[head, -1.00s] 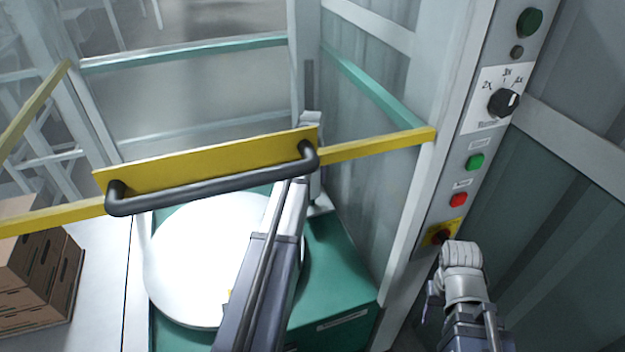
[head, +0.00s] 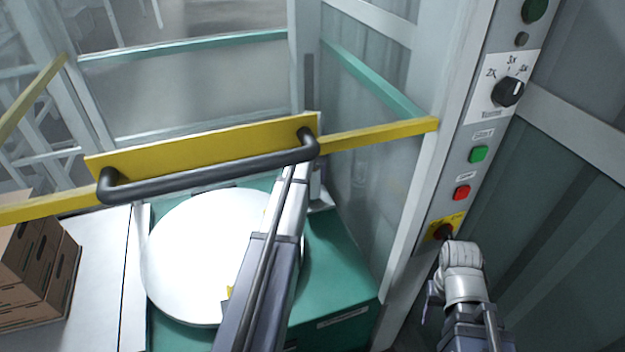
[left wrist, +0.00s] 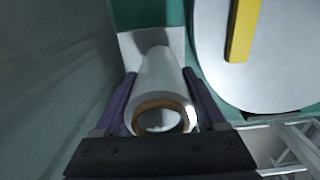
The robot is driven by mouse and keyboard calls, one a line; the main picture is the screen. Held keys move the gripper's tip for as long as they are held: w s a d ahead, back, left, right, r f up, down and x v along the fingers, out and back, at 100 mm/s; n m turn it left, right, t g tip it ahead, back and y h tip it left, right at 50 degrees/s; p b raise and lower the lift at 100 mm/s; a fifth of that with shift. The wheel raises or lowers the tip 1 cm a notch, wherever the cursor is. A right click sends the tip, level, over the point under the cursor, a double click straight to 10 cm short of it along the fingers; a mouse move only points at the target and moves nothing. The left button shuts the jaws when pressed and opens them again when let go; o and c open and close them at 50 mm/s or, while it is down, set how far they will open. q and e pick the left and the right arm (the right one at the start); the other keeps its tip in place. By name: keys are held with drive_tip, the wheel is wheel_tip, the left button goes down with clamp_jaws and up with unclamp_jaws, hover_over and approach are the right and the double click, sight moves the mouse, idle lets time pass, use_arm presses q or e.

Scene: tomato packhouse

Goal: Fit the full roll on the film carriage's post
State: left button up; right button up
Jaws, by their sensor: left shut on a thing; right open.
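The full roll (left wrist: 157,80), white film on a brown core, is between the purple fingers of my left gripper (left wrist: 159,74), which is shut on it. In the left wrist view its open core end is near the palm and its far end is over a pale plate (left wrist: 138,44). The post is hidden, and I cannot tell whether it is inside the core. In the head view my left arm reaches behind the yellow bar, close to the pale film carriage (head: 318,190). My right gripper (head: 461,285) is open and apart, at lower right.
A yellow gate bar with a black handle (head: 210,178) crosses in front of my left arm. A white round turntable (head: 195,255) lies beside it on a green base (head: 340,265). A control column (head: 478,190) stands right. Brown cartons (head: 35,270) are left.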

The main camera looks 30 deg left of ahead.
use_arm(q)
drive_tip(key=shift+f+b, duration=0.85)
drive_tip(key=shift+f, duration=0.15)
drive_tip(key=o, duration=1.2)
drive_tip(key=shift+c, duration=0.2)
wheel_tip(320, 180, up, 8)
drive_tip(key=p, duration=0.8)
